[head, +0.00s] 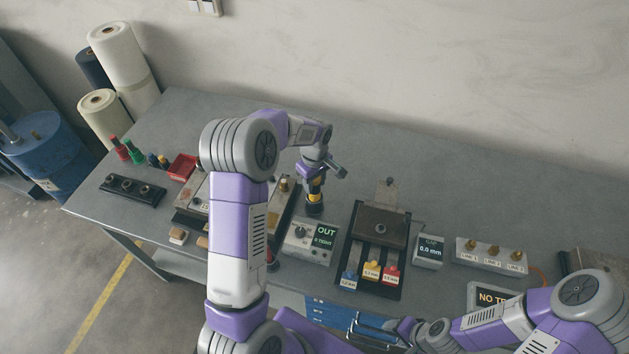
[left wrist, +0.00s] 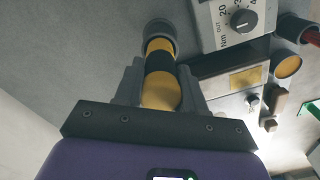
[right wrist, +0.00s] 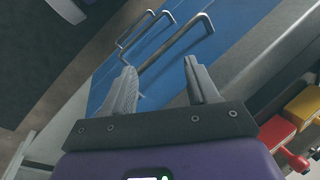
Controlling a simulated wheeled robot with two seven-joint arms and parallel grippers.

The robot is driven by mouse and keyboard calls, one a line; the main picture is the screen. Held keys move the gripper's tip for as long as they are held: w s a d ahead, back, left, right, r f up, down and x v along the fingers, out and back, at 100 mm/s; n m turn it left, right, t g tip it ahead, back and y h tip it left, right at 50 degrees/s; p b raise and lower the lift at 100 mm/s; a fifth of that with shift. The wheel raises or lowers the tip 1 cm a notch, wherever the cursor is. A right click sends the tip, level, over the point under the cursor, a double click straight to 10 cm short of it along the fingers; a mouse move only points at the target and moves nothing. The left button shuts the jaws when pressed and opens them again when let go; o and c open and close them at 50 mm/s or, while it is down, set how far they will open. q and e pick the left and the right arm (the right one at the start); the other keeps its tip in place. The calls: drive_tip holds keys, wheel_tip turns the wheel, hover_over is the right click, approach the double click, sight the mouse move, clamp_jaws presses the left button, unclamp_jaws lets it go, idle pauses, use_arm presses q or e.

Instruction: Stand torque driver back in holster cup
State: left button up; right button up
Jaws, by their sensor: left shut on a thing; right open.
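In the left wrist view the driver (left wrist: 160,90) lies between the shut fingers. A dark grey round collar (left wrist: 158,30) surrounds its far end; I cannot tell whether this is the holster cup or part of the driver. The driver's lower end is at or close to the table top. My right gripper (right wrist: 165,85) is open and empty, in front of the blue drawers.
The torque readout box (head: 308,242) stands close by the driver. A fixture with coloured tabs (head: 378,235) and a gauge box (head: 430,252) are to the right. A red bin (head: 182,167) and a black rack (head: 132,190) lie left. Drawer handles (right wrist: 165,40) are near my right gripper.

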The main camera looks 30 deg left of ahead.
use_arm(q)
drive_tip(key=shift+f, duration=0.3)
drive_tip(key=o, duration=1.2)
drive_tip(key=shift+o, duration=0.2)
wheel_tip(320, 180, up, 8)
drive_tip(key=shift+f, duration=0.2)
drive_tip(key=shift+r, duration=0.1)
